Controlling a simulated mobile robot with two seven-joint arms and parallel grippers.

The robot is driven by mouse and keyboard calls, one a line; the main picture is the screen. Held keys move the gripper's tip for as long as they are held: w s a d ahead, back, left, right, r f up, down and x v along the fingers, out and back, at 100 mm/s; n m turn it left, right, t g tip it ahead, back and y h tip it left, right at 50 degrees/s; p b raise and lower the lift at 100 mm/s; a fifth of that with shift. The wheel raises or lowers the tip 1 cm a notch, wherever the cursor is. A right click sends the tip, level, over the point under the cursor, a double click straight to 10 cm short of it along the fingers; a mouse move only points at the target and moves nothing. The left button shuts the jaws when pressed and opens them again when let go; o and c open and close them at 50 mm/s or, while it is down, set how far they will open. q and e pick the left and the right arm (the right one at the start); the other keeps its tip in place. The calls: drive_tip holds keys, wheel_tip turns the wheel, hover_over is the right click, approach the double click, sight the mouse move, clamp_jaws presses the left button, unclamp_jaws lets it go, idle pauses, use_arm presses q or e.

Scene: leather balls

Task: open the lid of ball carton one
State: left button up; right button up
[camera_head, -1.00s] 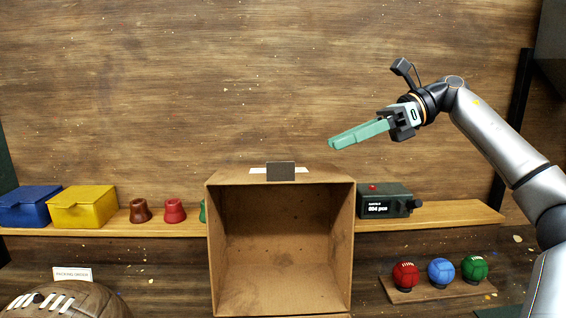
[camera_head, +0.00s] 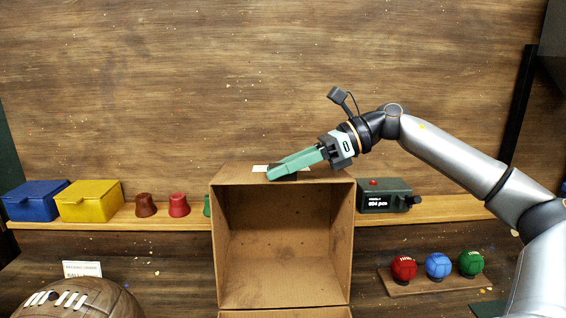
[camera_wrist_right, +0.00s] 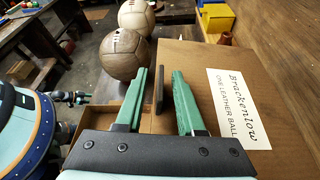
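The cardboard carton (camera_head: 283,296) stands in the middle of the head view, its inside showing through the side facing me. My right gripper (camera_head: 276,172) is over the top front edge and hides most of the tab in the head view. In the right wrist view its green fingers (camera_wrist_right: 160,72) are open, one on each side of the tab, with gaps visible. My left gripper is not in view.
A shelf behind the carton holds a blue box (camera_head: 33,202), a yellow box (camera_head: 89,202), brown and red cups, and a dark counter device (camera_head: 383,196). Small red, blue and green balls (camera_head: 438,265) sit on a stand at right. A large brown ball (camera_head: 80,302) is front left.

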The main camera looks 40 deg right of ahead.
clamp_jaws()
idle(1.4)
